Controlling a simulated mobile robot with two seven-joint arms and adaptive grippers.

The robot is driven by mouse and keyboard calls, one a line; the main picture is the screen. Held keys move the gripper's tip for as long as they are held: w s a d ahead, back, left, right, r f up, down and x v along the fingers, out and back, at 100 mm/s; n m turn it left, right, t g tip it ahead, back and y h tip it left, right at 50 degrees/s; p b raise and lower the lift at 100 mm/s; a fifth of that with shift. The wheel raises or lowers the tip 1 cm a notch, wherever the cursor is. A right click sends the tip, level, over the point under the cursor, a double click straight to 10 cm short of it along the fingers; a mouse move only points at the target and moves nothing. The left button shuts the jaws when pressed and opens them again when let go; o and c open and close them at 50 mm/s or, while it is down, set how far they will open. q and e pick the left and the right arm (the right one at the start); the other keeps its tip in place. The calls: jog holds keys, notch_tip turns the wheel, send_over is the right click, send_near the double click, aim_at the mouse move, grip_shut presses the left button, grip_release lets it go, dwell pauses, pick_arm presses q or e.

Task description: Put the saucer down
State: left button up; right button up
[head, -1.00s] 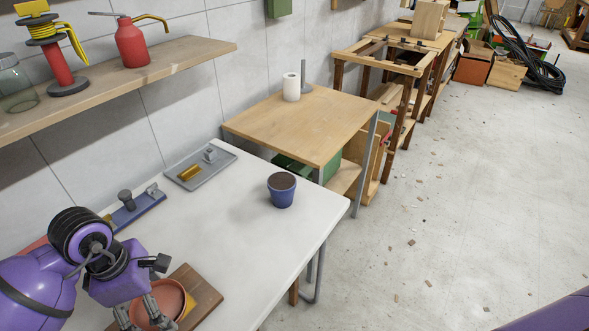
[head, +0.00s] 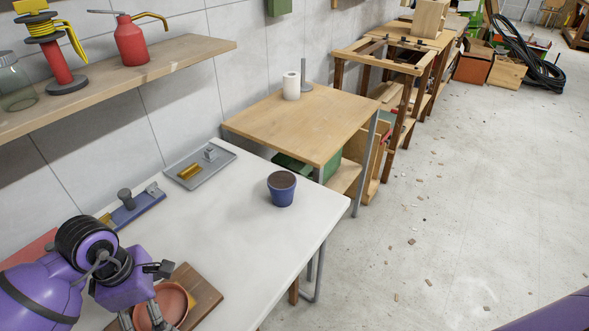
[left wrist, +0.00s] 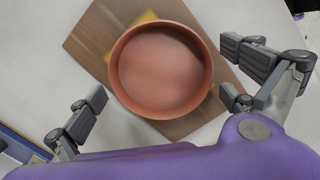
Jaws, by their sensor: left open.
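The terracotta saucer (left wrist: 160,70) is round with a raised rim. It rests over a brown wooden board (left wrist: 92,40) on the white table, with a yellow patch showing beside it. It also shows in the head view (head: 172,301), partly hidden by my left gripper. My left gripper (head: 143,318) is low over the board. In the left wrist view its fingers (left wrist: 165,88) stand wide apart on either side of the saucer, with a gap at the left; contact at the right cannot be told. My right gripper is out of view.
A blue pot with dark soil (head: 282,188) stands near the white table's (head: 235,240) right edge. A grey tray (head: 207,178) and a blue plane-like tool (head: 133,205) lie at the back. A wooden shelf (head: 190,59) juts out above. The table's middle is clear.

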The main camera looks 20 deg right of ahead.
pick_arm(q)
notch_tip(320, 180, up, 12)
jog(key=a, duration=0.1)
jog(key=shift+a+r, duration=0.15)
jog(key=shift+a, duration=0.05)
